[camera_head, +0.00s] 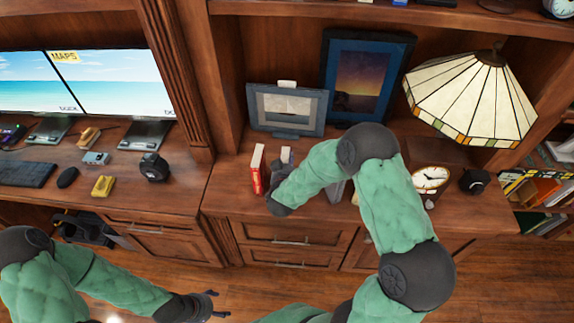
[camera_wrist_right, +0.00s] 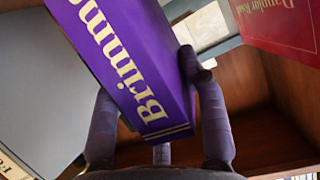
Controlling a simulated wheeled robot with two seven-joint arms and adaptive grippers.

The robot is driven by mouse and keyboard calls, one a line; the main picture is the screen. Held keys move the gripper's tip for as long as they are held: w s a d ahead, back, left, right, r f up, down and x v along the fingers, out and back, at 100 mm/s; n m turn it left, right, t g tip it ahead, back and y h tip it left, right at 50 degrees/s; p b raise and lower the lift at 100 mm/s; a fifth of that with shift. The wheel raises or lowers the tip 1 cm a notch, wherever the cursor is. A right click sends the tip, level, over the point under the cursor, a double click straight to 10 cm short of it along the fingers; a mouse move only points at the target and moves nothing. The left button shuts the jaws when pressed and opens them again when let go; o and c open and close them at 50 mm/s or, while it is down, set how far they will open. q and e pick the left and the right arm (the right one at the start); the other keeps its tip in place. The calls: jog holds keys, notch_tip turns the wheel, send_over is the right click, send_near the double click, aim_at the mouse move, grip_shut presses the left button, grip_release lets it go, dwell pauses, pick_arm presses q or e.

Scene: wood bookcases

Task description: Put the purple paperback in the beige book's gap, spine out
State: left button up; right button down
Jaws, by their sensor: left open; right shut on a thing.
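The purple paperback (camera_wrist_right: 128,62) fills the middle of the right wrist view, with yellow "Brimm..." lettering on its spine, which faces the wrist camera. It is tilted in that picture. My right gripper (camera_wrist_right: 153,88) is shut on it, one finger on each side. In the head view my right gripper (camera_head: 277,190) is low in front of the shelf's books, partly hidden by my arm. My left gripper (camera_head: 216,303) is open and empty over the floor at lower left. I cannot make out the beige book's gap; my right arm covers much of the row.
Red books (camera_head: 257,168) stand left of my right gripper; a red cover (camera_wrist_right: 285,28) shows close by in the wrist view. Behind are a grey frame (camera_head: 287,108) and a blue frame (camera_head: 364,78). A lamp (camera_head: 472,98) and a clock (camera_head: 431,180) stand right.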

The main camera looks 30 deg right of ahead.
jog(key=shift+f, duration=0.1)
jog(key=shift+f, duration=0.1)
jog(key=c, duration=0.7)
grip_release()
